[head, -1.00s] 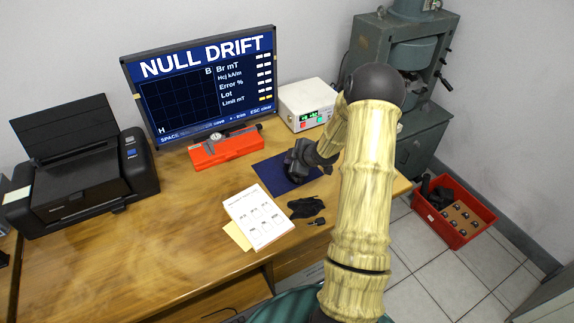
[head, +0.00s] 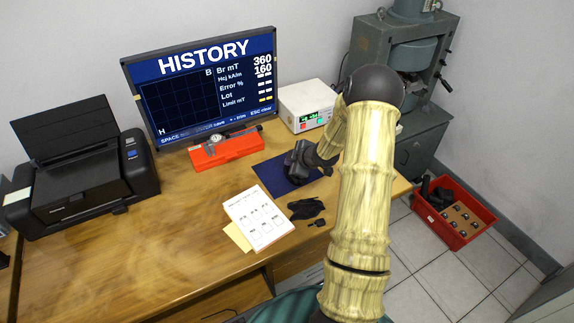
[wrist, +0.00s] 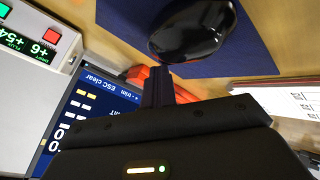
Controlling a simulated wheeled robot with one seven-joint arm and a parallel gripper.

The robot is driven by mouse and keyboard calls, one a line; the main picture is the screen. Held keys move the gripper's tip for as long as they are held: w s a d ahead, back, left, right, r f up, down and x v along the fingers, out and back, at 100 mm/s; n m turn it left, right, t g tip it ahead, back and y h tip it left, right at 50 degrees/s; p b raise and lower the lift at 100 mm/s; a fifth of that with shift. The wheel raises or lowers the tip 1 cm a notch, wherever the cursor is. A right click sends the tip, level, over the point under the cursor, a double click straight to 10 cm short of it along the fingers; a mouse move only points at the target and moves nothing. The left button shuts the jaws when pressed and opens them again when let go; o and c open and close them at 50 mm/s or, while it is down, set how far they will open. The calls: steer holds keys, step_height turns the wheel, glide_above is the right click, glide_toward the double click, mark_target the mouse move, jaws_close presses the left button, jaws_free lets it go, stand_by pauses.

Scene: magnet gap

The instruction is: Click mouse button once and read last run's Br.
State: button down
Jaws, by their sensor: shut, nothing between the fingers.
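The monitor (head: 205,85) at the back of the desk is headed "HISTORY". It reads Br mT 360 and Hcj kA/m 160; the Error % and Lot rows show dashes. The black mouse (wrist: 195,30) lies on the blue mat (wrist: 255,58) in the wrist view. In the head view my gripper (head: 298,165) is over the mat and the mouse cannot be told apart from it. My gripper's fingers (wrist: 158,82) are shut and empty, their tips close by the mouse; I cannot tell whether they touch it.
A white meter box (head: 305,106) with a green display stands behind the mat. A red case (head: 226,149) with a gauge lies below the monitor. Printed sheets (head: 258,217) and a black glove-like item (head: 305,208) lie in front. A printer (head: 85,175) stands left.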

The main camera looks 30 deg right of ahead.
steer(key=shift+r+p, duration=0.3)
steer(key=shift+r, duration=0.25)
steer(key=shift+r+p, duration=2.35)
steer(key=shift+r, duration=0.2)
